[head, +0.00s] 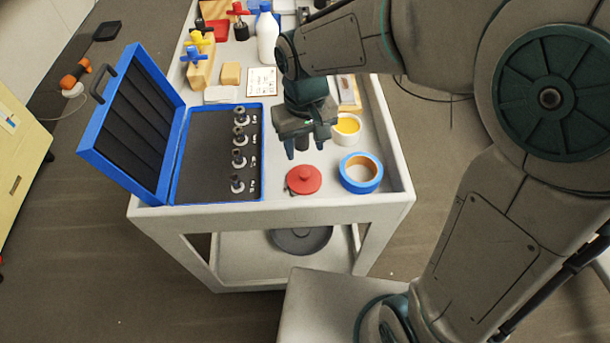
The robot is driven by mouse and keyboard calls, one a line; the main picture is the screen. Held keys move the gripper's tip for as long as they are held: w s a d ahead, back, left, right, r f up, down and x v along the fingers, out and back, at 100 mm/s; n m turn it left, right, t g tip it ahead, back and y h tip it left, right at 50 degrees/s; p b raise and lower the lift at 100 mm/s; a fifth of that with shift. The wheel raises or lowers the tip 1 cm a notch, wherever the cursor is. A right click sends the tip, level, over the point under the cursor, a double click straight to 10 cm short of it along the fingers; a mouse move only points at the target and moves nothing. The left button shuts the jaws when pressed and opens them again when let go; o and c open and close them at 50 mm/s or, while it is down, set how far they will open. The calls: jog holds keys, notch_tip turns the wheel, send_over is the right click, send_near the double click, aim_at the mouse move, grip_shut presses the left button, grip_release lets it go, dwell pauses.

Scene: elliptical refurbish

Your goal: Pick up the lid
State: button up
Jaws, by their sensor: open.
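A round red lid (304,180) with a small knob on top lies on the white cart top (330,208) near its front edge. My gripper (302,150) points down just behind and above the lid. Its two fingers are apart, with nothing seen between them. The gap between the fingertips and the lid is hard to judge. A white cup with yellow contents (347,129) stands right of my gripper.
A blue tape roll (360,172) lies close to the lid's right. An open blue case (218,150) with several sockets lies to the left. A white bottle (267,38) and wooden blocks (231,73) stand farther back. Bare cart top lies in front of the lid.

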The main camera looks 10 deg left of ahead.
aim_at(305, 173)
jog(key=f, duration=0.9)
jog(key=shift+w+f, duration=0.2)
grip_shut()
jog(key=shift+r, duration=0.1)
